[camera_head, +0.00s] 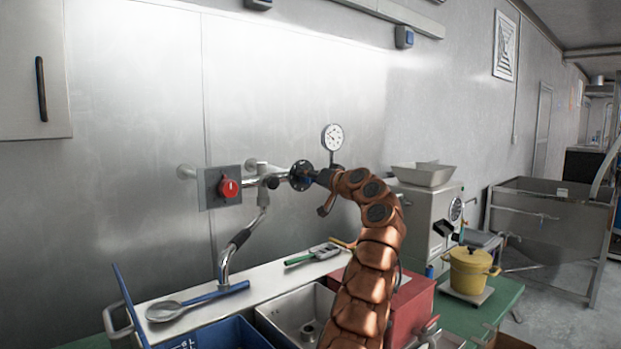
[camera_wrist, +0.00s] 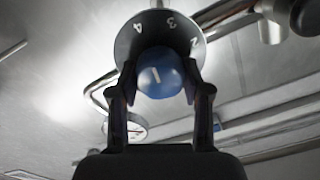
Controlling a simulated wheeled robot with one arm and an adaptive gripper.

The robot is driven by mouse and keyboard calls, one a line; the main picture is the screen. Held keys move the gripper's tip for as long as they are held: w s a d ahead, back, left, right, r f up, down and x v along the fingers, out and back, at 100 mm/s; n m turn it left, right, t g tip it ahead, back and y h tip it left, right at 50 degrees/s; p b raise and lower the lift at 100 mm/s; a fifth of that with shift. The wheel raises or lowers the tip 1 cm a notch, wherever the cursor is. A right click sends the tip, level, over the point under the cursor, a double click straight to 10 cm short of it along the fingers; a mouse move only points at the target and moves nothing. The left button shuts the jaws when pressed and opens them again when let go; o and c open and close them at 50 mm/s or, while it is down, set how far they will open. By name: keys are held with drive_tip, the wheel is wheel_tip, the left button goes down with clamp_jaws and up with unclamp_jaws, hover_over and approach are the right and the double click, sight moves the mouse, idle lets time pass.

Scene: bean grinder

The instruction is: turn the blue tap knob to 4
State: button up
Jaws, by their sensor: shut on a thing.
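The blue tap knob (camera_wrist: 162,84) sits between the two fingers of my gripper (camera_wrist: 160,70) in the wrist view. The fingers are shut on its sides. A short white mark on its face slants, with its upper end leaning left, toward the side of the 4. Behind it is a round dial plate (camera_wrist: 153,42) with the numbers 4, 3 and 2 showing; the rest is hidden. In the head view the dark dial (camera_head: 300,168) is on the wall pipe, and my gripper (camera_head: 313,178) reaches it from the right, mostly covering the knob.
A red knob (camera_head: 229,187) on a grey plate is left of the dial. A pressure gauge (camera_head: 332,137) stands just above my gripper. A yellow pot (camera_head: 469,270) stands at the right.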

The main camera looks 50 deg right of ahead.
drive_tip(key=shift+f, duration=0.25)
drive_tip(key=o, duration=1.2)
drive_tip(key=shift+r, duration=0.15)
drive_tip(key=shift+c, duration=0.2)
drive_tip(key=shift+s, duration=0.1)
drive_tip(key=s+a, duration=0.1)
drive_tip(key=s, duration=1)
drive_tip(key=shift+s+a, duration=0.15)
drive_tip(key=shift+s, duration=0.2)
drive_tip(key=shift+r, duration=0.1)
